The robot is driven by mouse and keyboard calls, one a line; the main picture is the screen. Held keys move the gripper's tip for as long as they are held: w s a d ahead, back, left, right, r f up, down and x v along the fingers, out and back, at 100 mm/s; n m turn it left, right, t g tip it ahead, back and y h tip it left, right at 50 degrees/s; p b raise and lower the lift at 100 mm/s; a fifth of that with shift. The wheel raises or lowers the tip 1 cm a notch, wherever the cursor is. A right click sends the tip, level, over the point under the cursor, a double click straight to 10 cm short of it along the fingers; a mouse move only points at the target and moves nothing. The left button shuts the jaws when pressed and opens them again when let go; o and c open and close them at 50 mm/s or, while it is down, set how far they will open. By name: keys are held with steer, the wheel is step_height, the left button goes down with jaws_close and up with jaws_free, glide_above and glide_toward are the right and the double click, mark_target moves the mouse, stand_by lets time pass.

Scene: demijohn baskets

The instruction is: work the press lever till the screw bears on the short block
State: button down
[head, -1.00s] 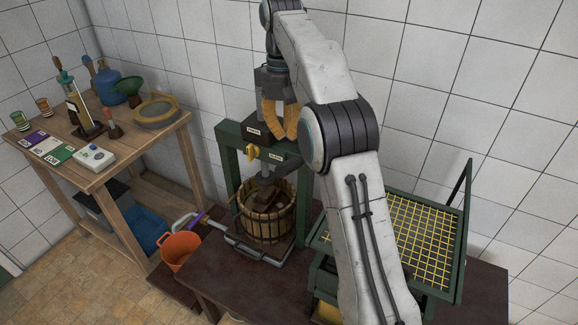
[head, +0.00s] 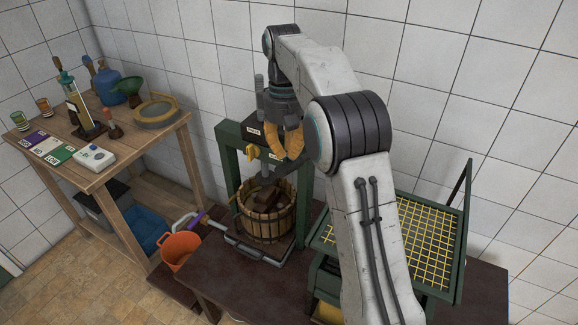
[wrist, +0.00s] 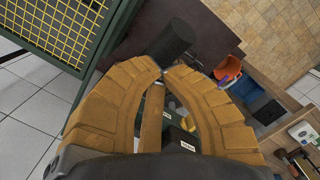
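The press has a green frame (head: 229,158) around a slatted wooden basket (head: 268,223). A brown block (head: 266,199) shows inside the basket. The dark lever (head: 272,178) slants up to the right above the basket and goes behind my arm. The screw is mostly hidden, and I cannot tell whether it touches the block. My gripper (head: 287,152) hangs beside the press head with its orange fingers down. In the wrist view my gripper (wrist: 162,71) has its fingertips nearly together. A dark cylinder (wrist: 174,42), apparently the lever's end, lies just past the tips; contact is unclear.
A green frame with a yellow grid (head: 425,240) stands right of the press. A wooden table (head: 110,165) with bottles and cards is at the left. An orange bucket (head: 180,249) stands between them. The tiled wall is close behind the press.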

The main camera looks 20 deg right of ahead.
steer(key=shift+s+f, duration=0.1)
steer(key=shift+f, duration=0.9)
steer(key=shift+f+b, duration=1.5)
steer(key=shift+f, duration=0.7)
steer(key=shift+r, duration=0.15)
